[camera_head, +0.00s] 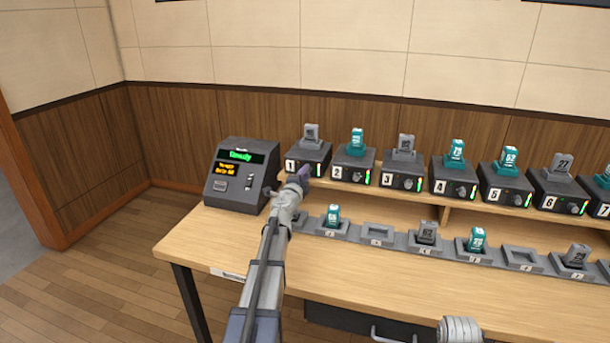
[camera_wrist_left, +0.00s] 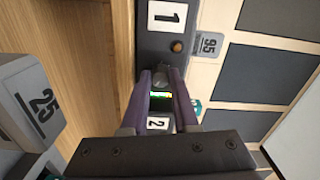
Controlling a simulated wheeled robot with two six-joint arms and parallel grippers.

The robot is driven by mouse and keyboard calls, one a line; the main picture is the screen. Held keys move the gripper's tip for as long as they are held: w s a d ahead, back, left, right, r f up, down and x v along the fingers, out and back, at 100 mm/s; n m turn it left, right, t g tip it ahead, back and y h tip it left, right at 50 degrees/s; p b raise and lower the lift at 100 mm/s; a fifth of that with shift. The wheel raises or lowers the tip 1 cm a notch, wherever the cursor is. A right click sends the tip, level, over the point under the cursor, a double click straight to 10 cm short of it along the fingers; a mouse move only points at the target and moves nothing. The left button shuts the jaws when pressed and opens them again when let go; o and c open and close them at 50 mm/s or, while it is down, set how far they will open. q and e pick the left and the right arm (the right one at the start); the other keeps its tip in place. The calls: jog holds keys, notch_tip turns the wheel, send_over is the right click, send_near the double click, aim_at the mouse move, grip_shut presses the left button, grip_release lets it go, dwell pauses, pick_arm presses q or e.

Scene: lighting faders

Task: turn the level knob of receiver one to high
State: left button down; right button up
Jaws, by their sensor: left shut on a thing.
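Receiver one (camera_head: 309,154) is a dark box with a white "1" label, leftmost in the row on the shelf, with a grey unit standing in its top. Its front also shows in the left wrist view (camera_wrist_left: 150,45). My left gripper (camera_head: 305,173) reaches its front from the left. In the left wrist view its purple fingers (camera_wrist_left: 161,84) are shut on the grey level knob (camera_wrist_left: 160,77), one on each side. A lit green bar (camera_wrist_left: 161,95) shows just past the knob. In the head view the gripper hides the knob.
Receiver two (camera_head: 352,163) stands close to the right, with more receivers beyond. A grey console (camera_head: 240,174) with a lit display stands left of my left gripper. A row of charging cradles (camera_head: 377,234), some empty, lies along the table (camera_head: 330,265) below the shelf.

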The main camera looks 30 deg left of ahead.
pick_arm(q)
jog(key=shift+m, duration=0.4)
jog(key=c, duration=0.7)
grip_release()
jog(key=v, duration=0.8)
jog(key=shift+a, duration=0.1)
